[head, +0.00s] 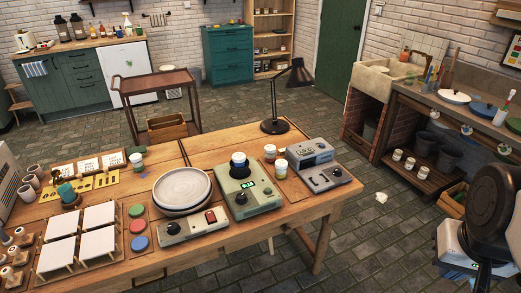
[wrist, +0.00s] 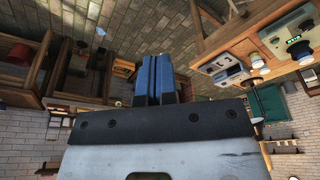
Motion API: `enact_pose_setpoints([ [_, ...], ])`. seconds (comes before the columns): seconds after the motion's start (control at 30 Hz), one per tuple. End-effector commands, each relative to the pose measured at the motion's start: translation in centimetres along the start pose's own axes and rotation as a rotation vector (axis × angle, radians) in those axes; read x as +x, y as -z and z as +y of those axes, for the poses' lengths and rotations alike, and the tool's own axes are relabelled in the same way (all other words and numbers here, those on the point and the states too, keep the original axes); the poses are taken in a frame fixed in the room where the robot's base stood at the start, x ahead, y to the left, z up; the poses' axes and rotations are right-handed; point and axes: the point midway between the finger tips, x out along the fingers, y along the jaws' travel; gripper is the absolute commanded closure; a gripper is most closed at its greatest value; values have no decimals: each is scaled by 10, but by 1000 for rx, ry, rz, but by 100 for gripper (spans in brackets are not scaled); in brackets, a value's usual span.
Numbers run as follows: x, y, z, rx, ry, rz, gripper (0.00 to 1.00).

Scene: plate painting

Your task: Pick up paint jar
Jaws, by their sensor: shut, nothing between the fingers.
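My gripper (wrist: 154,60) shows in the wrist view with its two blue fingers together and empty, apart from the table and every jar. In the head view, a white jar with a dark blue lid or content (head: 238,162) stands on the green scale (head: 240,195). Two pale jars, a rear one (head: 270,153) and a front one (head: 281,168), stand right of the scale. Another jar with a green top (head: 137,162) stands behind the plates. Several white jars (head: 410,163) sit on the low shelf at right. Which jar is meant cannot be told.
The wooden table (head: 215,147) also holds stacked plates (head: 181,187), a grey device (head: 313,165), a black lamp (head: 275,125), white tiles (head: 62,224) and coloured paint discs (head: 138,243). A sink bench (head: 430,95) stands at right. Open floor (head: 345,235) lies between it and the table.

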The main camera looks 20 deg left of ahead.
Motion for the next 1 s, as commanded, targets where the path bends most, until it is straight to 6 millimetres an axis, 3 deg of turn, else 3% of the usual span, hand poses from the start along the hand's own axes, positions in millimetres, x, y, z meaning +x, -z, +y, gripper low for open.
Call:
enact_pose_setpoints([
  [0.33,0,0,0,0,0,0,98],
  [0.87,0,0,0,0,0,0,17],
  [1.0,0,0,0,0,0,0,14],
])
